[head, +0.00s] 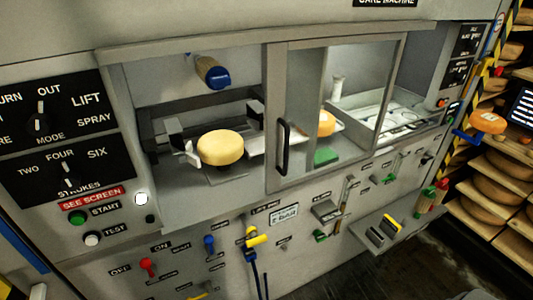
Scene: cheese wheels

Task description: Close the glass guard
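The glass guard (298,118) is a grey-framed clear panel on the front of the care machine, right of centre in the head view. Its upright black handle (283,148) is on the left edge of its frame. The guard covers the middle-right of the machine's window. The left part of the window stands open, showing a yellow cheese wheel (220,148) on a support inside. A second cheese wheel (326,123) shows partly behind the guard. Neither of my grippers is in view.
Left of the opening are black dial panels (62,172), a green start button (77,217) and a test button (92,239). Knobs and a protruding tray (376,232) line the front below. Shelves of cheese wheels (500,187) stand at right.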

